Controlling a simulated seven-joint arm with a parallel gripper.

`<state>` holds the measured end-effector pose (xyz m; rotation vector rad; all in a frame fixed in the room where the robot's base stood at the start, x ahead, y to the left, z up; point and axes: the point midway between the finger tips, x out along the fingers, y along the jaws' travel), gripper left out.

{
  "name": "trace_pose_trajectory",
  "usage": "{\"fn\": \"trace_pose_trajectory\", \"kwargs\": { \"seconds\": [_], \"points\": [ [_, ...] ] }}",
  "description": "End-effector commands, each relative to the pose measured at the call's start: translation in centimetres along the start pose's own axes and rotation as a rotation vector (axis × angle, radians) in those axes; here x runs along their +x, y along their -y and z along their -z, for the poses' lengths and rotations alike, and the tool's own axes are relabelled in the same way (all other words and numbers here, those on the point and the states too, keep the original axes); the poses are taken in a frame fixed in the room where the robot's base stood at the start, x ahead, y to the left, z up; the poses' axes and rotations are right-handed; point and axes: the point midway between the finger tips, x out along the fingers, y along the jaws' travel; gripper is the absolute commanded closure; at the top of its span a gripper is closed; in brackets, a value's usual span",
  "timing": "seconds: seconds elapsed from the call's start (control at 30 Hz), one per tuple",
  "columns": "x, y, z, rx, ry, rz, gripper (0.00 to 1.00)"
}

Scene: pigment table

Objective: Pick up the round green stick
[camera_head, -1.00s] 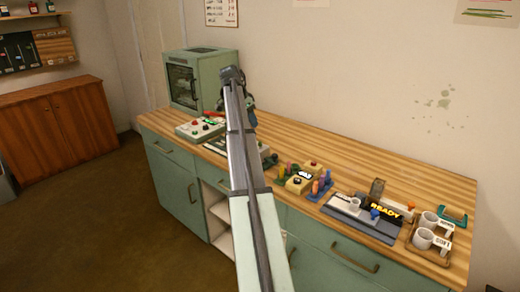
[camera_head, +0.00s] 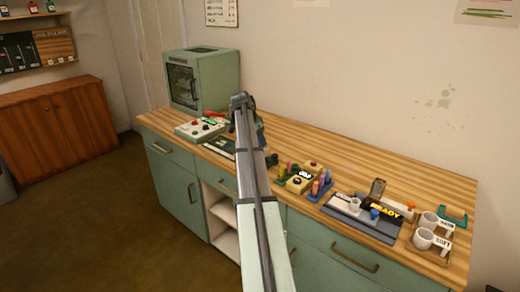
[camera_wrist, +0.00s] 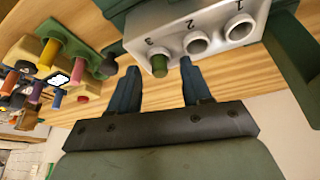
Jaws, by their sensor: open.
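In the wrist view, a round green stick (camera_wrist: 159,66) stands in the hole marked 3 of a pale grey block (camera_wrist: 170,27). The holes marked 2 and 1 look empty. My gripper (camera_wrist: 159,74) is open, with its two blue fingers apart on either side of the green stick's end in the picture. Whether a finger touches the stick I cannot tell. In the head view, my arm hides the stick, and the fingertips do not show clearly.
A green rack (camera_wrist: 72,42) holds other coloured sticks, including a yellow one (camera_wrist: 48,53). A blue rack (camera_head: 317,197) and a dark tray (camera_head: 345,222) stand further right on the wooden counter (camera_head: 330,150). A box oven (camera_head: 205,78) stands at the back left.

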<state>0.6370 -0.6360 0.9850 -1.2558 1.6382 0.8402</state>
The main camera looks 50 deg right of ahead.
Motion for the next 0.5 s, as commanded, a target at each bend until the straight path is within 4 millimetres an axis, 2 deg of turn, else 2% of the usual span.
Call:
{"fn": "trace_pose_trajectory", "kwargs": {
  "seconds": [0.2,0.5],
  "points": [
    [0.06,0.0,0.02,0.0,0.0,0.001,0.53],
    [0.04,0.0,0.02,0.0,0.0,0.001,0.81]
  ]
}}
